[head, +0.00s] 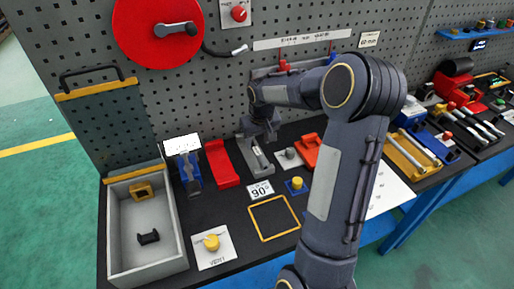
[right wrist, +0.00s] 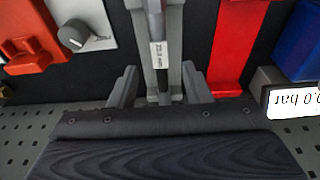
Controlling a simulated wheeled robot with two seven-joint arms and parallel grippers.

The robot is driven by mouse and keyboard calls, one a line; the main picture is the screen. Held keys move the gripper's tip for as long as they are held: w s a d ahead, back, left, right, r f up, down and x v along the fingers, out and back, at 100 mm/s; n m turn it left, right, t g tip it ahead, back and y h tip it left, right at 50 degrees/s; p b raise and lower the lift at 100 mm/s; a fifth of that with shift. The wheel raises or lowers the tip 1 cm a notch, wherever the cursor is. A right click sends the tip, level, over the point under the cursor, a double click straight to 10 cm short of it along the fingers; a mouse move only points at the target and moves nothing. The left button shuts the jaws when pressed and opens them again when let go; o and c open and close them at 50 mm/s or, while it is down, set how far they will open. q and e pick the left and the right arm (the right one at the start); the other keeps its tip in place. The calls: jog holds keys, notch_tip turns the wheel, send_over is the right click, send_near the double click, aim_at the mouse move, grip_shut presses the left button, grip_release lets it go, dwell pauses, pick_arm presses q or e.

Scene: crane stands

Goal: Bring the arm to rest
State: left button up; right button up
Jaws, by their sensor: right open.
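My right arm reaches from the bottom across the middle of the head view to the pegboard. Its gripper (head: 258,137) is above the back of a grey stand (head: 257,163) on the black bench top. In the right wrist view the gripper (right wrist: 160,86) is open, with one finger on each side of a grey rod (right wrist: 155,28) with a small white label. The fingers look apart from the rod, with gaps on both sides. The rod lies along the grey stand (right wrist: 174,45). My left gripper is not in view.
A red block (head: 221,164) and a blue gauge stand (head: 188,170) are left of the grey stand. A grey tray (head: 115,236) holds yellow and black parts. A yellow-framed square (head: 273,218) lies in front. The pegboard (head: 225,95) rises close behind the gripper.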

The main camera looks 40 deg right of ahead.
jog(key=shift+v, duration=0.85)
jog(key=shift+r, duration=0.1)
jog(key=s+a+r+t+y, duration=0.2)
jog(key=s+a+r, duration=0.6)
jog(key=s+a, duration=0.45)
jog(key=s+a+f+n+t+y, duration=0.1)
jog(key=s+a+y, duration=0.1)
jog(key=s+a, duration=0.6)
jog(key=s, duration=0.3)
jog(key=shift+s+a+f+n+y, duration=0.2)
jog(key=shift+a+f+n+y, duration=0.1)
jog(key=shift+a+f+n, duration=0.1)
